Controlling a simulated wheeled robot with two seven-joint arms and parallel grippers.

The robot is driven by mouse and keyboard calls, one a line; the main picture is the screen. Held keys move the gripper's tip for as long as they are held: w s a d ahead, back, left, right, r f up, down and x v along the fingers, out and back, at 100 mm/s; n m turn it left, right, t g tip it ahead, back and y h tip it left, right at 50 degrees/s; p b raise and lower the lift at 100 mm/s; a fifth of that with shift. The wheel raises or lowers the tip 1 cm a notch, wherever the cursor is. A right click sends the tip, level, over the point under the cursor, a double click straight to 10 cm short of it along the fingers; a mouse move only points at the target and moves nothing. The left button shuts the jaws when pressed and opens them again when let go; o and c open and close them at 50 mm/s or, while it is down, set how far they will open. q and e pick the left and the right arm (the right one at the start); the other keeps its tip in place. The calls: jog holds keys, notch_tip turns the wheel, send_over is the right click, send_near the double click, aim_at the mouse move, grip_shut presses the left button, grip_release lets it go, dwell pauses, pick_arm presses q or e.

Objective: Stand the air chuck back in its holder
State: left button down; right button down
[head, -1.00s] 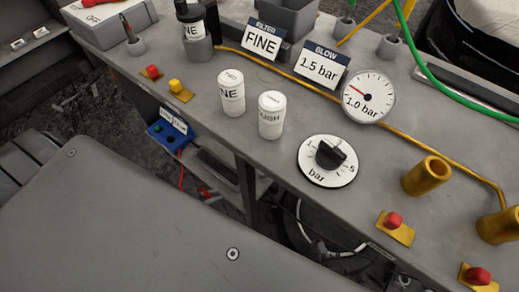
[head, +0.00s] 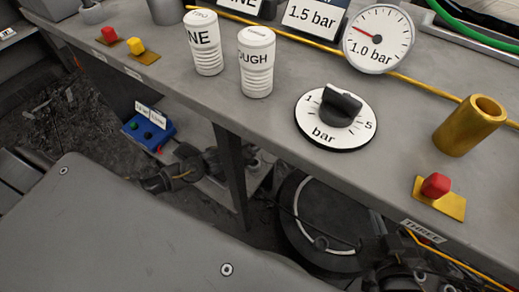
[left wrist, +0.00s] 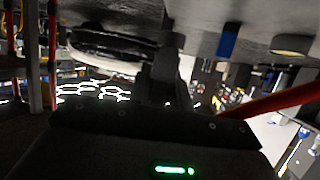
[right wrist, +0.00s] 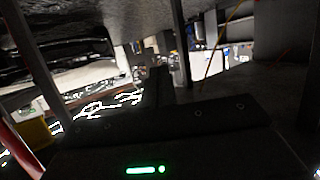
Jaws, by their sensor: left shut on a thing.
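I cannot make out the air chuck in any view. An empty brass cup (head: 470,126), open at the top, stands on the bench at the right of the head view; I cannot tell whether it is the chuck's holder. My right gripper (head: 395,262) is low at the bottom right, below the bench edge, partly hidden. My left arm shows dark below the bench front near a blue box (head: 148,130). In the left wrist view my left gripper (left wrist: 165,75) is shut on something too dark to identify. In the right wrist view the right fingers (right wrist: 158,85) are dark and their gap is unclear.
On the bench are a bar dial (head: 336,118), a 1.0 bar gauge (head: 378,40), two white canisters (head: 204,45) (head: 256,64), a red button (head: 436,186) on a brass plate and a yellow line (head: 424,86). The bench front between canisters and dial is clear.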

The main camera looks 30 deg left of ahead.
pick_arm(q)
jog(key=shift+w+d+r, duration=0.1)
jog(key=shift+w, duration=0.05)
pick_arm(e)
jog(key=shift+r, duration=0.1)
jog(key=shift+d, duration=0.1)
